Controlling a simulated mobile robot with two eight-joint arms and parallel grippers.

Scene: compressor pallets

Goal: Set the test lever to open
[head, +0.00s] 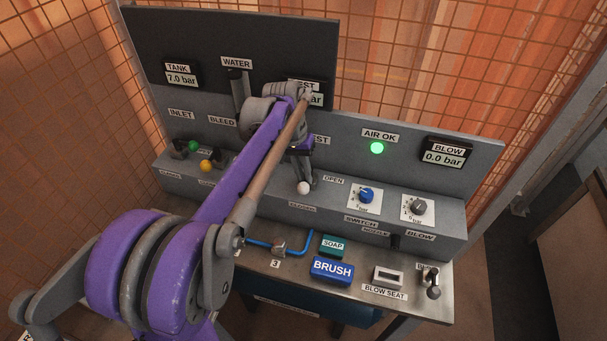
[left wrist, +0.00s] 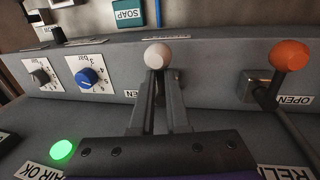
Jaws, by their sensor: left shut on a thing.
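The test lever has a white ball knob (head: 304,188), which stands just above the CLOSED label (head: 302,208); the OPEN label (head: 333,180) is to its right. My left gripper (head: 303,178) reaches down to this lever from above and is shut on it. In the left wrist view the white knob (left wrist: 158,54) shows at the tips of the two dark fingers (left wrist: 160,80). The lever's shaft is hidden between the fingers. My arm covers part of the TEST gauge (head: 312,94). My right gripper is in neither view.
An orange-knobbed lever (left wrist: 290,56) stands beside the fingers in the left wrist view. Blue (head: 366,196) and grey (head: 418,207) dials are to the right of the test lever. The AIR OK lamp (head: 377,148) glows green. A BRUSH block (head: 332,271) lies on the front bench.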

